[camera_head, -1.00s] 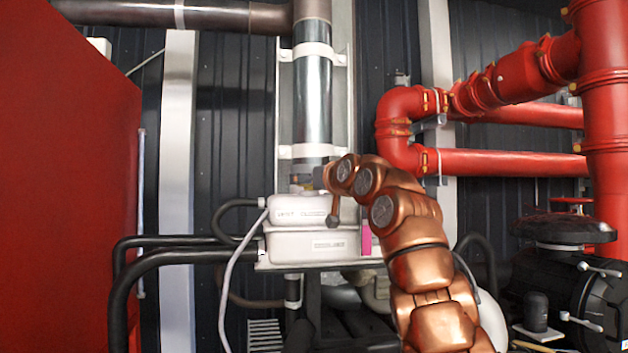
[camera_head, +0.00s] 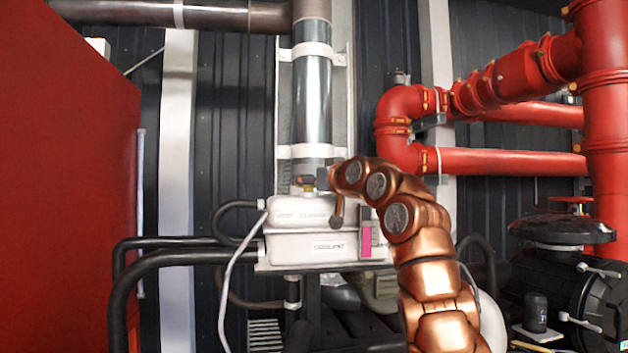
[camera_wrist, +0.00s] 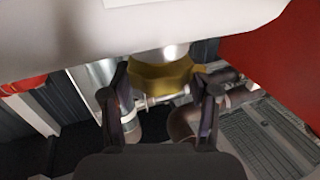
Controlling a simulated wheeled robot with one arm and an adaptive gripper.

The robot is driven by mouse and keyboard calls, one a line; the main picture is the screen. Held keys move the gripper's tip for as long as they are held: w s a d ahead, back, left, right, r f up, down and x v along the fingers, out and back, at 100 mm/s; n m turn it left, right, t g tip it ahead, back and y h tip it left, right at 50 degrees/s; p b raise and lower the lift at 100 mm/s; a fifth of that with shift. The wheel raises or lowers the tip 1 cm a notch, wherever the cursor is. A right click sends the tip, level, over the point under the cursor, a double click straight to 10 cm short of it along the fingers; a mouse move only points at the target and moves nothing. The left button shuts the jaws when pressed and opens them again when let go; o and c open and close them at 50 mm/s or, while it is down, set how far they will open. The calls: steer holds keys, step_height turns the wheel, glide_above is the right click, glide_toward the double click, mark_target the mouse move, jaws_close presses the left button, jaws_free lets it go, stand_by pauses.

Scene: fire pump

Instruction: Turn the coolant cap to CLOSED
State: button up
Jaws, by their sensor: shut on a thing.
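The white coolant tank (camera_head: 290,246) with a COOLANT label is mounted at the centre of the head view. Raised lettering runs along its upper front, too blurred to read fully. The yellow coolant cap (camera_head: 308,188) is on top of it, partly hidden by my gripper (camera_head: 315,181), which reaches in from the right. In the wrist view the cap (camera_wrist: 165,77) sits between the two fingers of my gripper (camera_wrist: 163,90), which is shut on it. The tank's white side (camera_wrist: 70,35) fills the top of that view. I cannot tell which marking the cap points to.
A pink tag (camera_head: 367,243) is at the tank's right front. Black hoses (camera_head: 180,257) run to its left, beside a red panel (camera_head: 70,190). A grey vertical pipe (camera_head: 312,95) rises behind it. Red pipes (camera_head: 510,162) and a black machine (camera_head: 560,280) stand right.

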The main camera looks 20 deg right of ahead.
steer(key=shift+r+y, duration=0.15)
steer(key=shift+y, duration=0.15)
steer(key=shift+d+n+y+p, duration=0.1)
steer(key=shift+n+y+p, duration=0.75)
steer(key=shift+p, duration=0.2)
steer(key=shift+g+y, duration=0.3)
steer(key=shift+y, duration=0.05)
steer(key=shift+f+n, duration=0.25)
steer(key=shift+f, duration=0.05)
steer(key=o, duration=1.2)
steer(key=shift+c, duration=0.2)
steer(key=shift+s, duration=0.1)
